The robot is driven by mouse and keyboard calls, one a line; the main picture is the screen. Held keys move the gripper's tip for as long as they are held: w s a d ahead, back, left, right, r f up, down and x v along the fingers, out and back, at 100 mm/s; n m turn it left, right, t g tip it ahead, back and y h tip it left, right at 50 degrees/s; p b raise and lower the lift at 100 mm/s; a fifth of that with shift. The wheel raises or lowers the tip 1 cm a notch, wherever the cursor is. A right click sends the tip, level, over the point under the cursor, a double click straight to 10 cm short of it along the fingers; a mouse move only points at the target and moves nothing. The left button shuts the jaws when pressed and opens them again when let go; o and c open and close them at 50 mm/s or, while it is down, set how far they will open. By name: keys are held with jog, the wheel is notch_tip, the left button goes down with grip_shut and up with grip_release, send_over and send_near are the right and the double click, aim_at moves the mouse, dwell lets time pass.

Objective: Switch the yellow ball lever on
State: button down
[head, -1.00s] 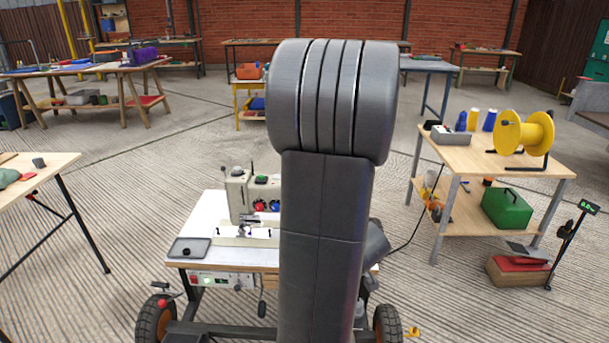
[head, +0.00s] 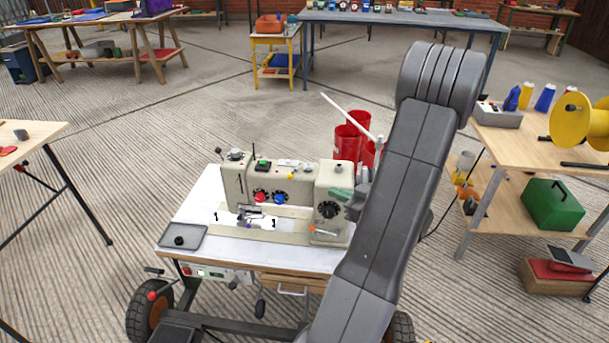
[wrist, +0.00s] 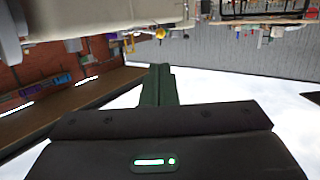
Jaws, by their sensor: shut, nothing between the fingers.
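A beige sewing machine (head: 233,187) stands on a white-topped wheeled table (head: 190,213). A small yellow ball (head: 290,177) shows at the machine's upper middle, left of its right-hand housing; I cannot make out its stem or which way it leans. The yellow ball also shows in the wrist view (wrist: 160,33), beyond my fingertips and against the beige body. My gripper (head: 337,193) is at the right-hand housing, fingers pointing left, right of the ball and apart from it. In the wrist view its green fingers (wrist: 160,72) are together and empty.
Red and blue knobs (head: 270,197), a black dial (head: 328,210) and a green button (head: 263,163) are on the machine. Red cylinders (head: 347,142) stand behind it. A wooden table (head: 490,140) with a yellow reel (head: 575,120) is at right.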

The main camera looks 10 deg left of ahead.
aim_at(292, 177)
jog(key=b+x, duration=0.2)
jog(key=x, duration=1.2)
jog(key=shift+a, duration=0.1)
dwell(0.4)
